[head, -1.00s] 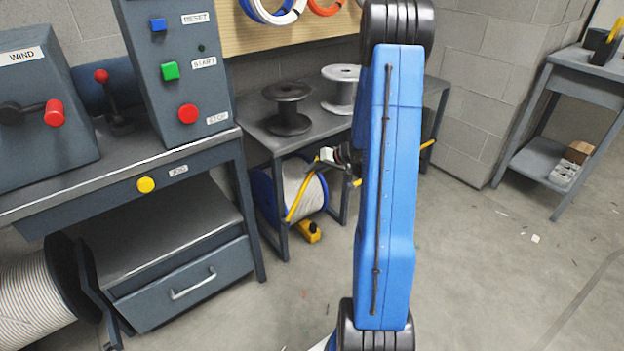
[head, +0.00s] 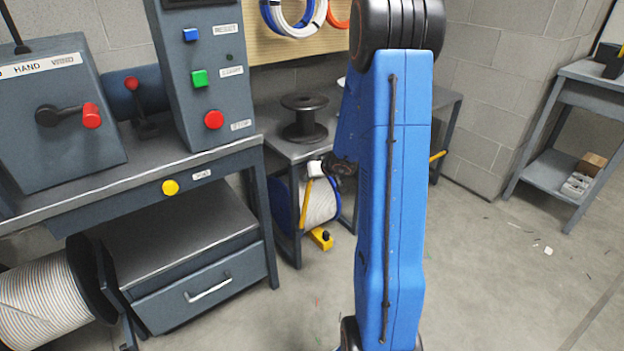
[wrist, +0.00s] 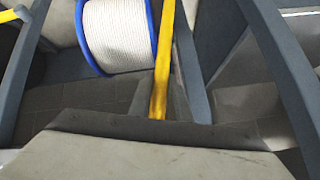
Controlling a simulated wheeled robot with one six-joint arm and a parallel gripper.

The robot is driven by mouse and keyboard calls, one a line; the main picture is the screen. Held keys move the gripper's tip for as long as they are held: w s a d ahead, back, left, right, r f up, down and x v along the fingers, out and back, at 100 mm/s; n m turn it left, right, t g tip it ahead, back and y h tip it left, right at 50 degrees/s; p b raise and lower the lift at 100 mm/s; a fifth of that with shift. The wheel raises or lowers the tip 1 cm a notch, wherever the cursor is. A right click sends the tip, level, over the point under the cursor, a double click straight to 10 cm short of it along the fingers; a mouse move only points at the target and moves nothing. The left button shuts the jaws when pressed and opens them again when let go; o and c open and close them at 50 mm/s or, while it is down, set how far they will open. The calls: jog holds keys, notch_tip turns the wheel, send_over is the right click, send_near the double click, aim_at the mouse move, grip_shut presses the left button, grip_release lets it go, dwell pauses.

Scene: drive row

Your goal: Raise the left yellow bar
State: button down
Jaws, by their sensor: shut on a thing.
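The left yellow bar (head: 304,203) stands nearly upright in front of the white cable reel with blue flanges (head: 320,200), under the low bench. My gripper (head: 314,170) is at the bar's upper end, shut on it; my blue arm partly hides it. In the wrist view the bar (wrist: 164,60) runs down beside the reel (wrist: 117,35) to the pale jaws (wrist: 157,118) at the bottom of the picture. Another yellow piece (head: 437,156) shows to the right of my arm, mostly hidden. In the wrist view a yellow piece (wrist: 14,42) shows at the left edge.
The low bench (head: 290,146) holds a black spool (head: 304,118). A yellow block (head: 321,239) sits by the bench's foot. The control desk (head: 110,195) with its drawer (head: 200,285) stands at the left.

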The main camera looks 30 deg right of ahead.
jog(key=shift+a, duration=0.1)
jog(key=c, duration=1.6)
grip_release()
jog(key=shift+f, duration=0.1)
jog(key=shift+c, duration=0.2)
jog(key=v, duration=1.7)
jog(key=shift+r, duration=0.25)
jog(key=shift+s, duration=0.1)
